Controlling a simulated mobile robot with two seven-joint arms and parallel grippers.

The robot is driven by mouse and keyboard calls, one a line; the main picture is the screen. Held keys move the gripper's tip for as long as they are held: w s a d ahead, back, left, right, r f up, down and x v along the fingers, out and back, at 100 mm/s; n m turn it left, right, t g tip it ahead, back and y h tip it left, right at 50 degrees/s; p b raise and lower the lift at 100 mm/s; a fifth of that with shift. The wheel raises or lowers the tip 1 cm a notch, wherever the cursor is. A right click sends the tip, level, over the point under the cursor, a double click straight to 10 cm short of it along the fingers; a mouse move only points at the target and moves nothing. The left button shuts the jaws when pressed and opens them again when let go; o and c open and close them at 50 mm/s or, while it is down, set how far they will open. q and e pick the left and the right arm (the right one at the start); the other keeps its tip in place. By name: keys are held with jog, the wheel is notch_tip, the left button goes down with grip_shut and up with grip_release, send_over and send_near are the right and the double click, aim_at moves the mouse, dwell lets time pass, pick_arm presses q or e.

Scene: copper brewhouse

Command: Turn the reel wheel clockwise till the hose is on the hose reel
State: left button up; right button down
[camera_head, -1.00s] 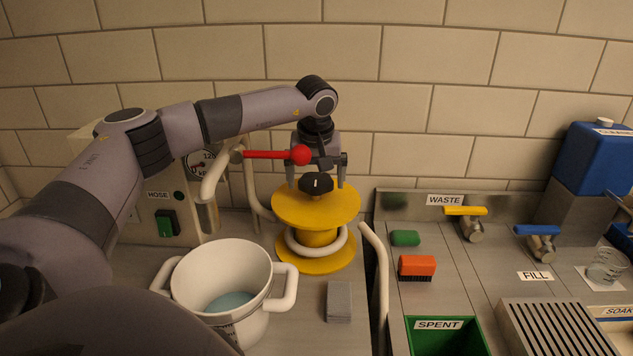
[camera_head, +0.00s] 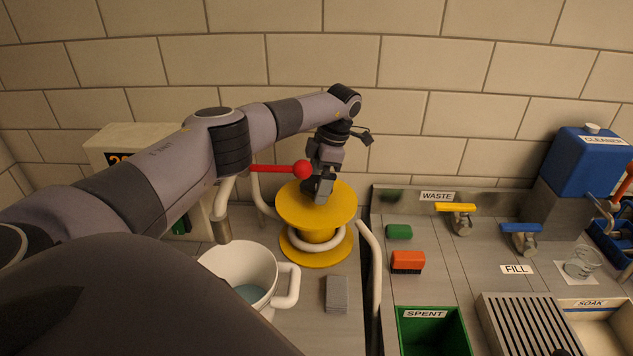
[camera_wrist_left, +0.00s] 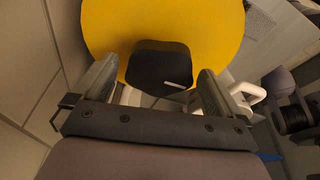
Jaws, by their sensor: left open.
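The yellow hose reel (camera_head: 290,208) stands on the counter near the wall. The white hose (camera_head: 336,247) lies around its lower core, and more of it runs down to the right of the reel. My left gripper (camera_head: 320,190) is over the top of the reel, pointing down. In the left wrist view, the black reel wheel knob (camera_wrist_left: 160,66) with a white mark sits on the yellow top disc (camera_wrist_left: 215,25). The open fingers (camera_wrist_left: 158,90) are on either side of the knob, with gaps visible. In the head view the gripper hides the knob. My right gripper is not in view.
A white pot (camera_head: 283,300) stands in front, partly behind my arm. A grey block (camera_head: 337,294), green sponge (camera_head: 398,232) and orange brush (camera_head: 407,262) lie nearby. The sink counter is at right.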

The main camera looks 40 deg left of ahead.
pick_arm(q)
jog(key=c, duration=1.1)
